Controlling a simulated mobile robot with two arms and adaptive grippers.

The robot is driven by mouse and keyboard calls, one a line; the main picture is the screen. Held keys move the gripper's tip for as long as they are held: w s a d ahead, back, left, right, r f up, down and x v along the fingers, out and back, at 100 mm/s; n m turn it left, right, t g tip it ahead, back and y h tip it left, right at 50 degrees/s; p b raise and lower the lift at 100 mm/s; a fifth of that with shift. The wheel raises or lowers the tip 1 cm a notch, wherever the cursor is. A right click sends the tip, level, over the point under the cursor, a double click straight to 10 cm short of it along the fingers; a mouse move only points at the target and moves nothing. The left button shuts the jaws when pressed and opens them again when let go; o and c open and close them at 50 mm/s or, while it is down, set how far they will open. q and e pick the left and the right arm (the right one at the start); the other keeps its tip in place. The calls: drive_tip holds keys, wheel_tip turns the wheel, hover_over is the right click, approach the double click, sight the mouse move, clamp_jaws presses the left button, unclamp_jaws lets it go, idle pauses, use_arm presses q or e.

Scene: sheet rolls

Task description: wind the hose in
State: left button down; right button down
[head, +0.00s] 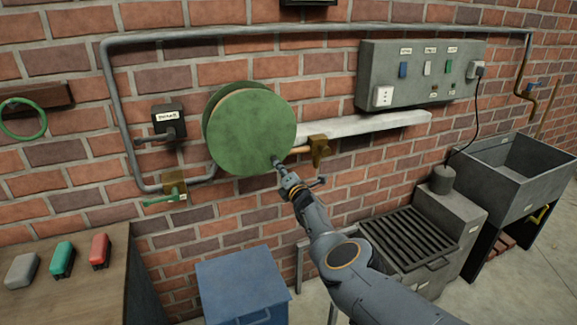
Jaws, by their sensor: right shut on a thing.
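The round green hose reel (252,132) is mounted on the brick wall. My right gripper (278,164) comes up from the lower right to the reel's lower right rim. It is shut on a small dark handle (274,157) on the reel's face; the fingers partly hide it. A short orange-brown length (301,150), perhaps hose, runs from behind the reel to a brass-coloured block (319,150). I cannot tell how much hose is on the reel. My left gripper is not in view.
A grey pipe (108,100) frames the reel, with a green-handled valve (172,192) at lower left. A pale ledge (370,123) and a switch panel (420,75) are to the right. Below are a blue bin (240,285), a slatted grate (408,240) and a sink (515,175).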

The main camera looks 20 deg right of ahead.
drive_tip(key=a+f+m, duration=0.2)
drive_tip(key=a+m, duration=0.3)
drive_tip(key=a, duration=0.1)
drive_tip(key=shift+s+a, duration=0.15)
drive_tip(key=shift+a, duration=0.15)
idle(0.4)
drive_tip(key=c, duration=1.2)
unclamp_jaws()
drive_tip(key=shift+r, duration=0.1)
